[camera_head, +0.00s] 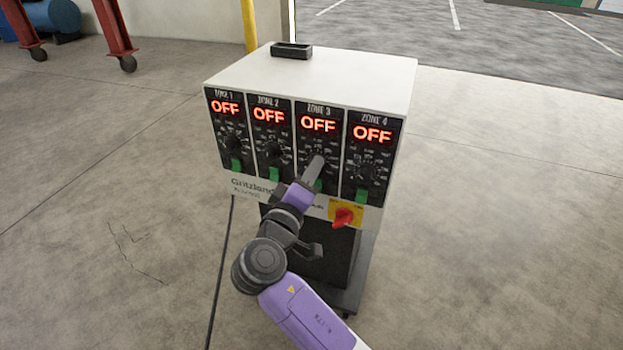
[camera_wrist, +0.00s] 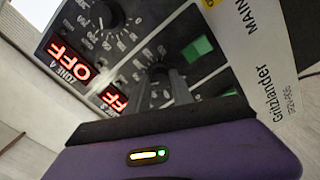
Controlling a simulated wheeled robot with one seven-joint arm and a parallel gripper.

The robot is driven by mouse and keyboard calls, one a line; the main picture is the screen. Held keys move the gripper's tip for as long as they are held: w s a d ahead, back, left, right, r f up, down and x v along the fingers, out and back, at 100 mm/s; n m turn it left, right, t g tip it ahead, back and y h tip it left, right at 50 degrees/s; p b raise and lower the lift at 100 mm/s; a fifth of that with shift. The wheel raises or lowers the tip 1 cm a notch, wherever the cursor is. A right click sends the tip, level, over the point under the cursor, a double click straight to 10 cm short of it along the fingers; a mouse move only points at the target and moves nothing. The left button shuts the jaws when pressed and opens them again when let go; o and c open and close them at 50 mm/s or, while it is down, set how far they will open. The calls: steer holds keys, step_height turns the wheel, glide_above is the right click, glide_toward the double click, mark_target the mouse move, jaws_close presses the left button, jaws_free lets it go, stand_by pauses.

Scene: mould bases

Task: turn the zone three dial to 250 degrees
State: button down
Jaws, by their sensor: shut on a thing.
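The zone three panel (camera_head: 319,124) is the third from the left on the white controller box, and its red display reads OFF. My gripper (camera_head: 317,163) reaches up to this panel and covers most of the zone three dial. In the wrist view my gripper (camera_wrist: 166,80) is shut on the dark zone three dial (camera_wrist: 159,70), with a finger on each side. The dial's pointer mark is hidden, so its setting cannot be read. The zone three display (camera_wrist: 113,97) is partly hidden in the wrist view.
The zone four dial (camera_head: 367,172) is close to the right, and the zone two dial (camera_head: 272,148) to the left. A red main switch (camera_head: 343,216) sits below on a yellow plate. Green switches (camera_head: 362,195) line the panels' lower edges. A black tray (camera_head: 291,50) lies on top.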

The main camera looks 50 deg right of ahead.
steer(key=shift+f+m+b, duration=0.15)
steer(key=shift+m+b, duration=0.25)
steer(key=shift+m, duration=0.2)
steer(key=c, duration=1.1)
jaws_free()
steer(key=shift+p+v, duration=0.55)
steer(key=shift+v, duration=3.4)
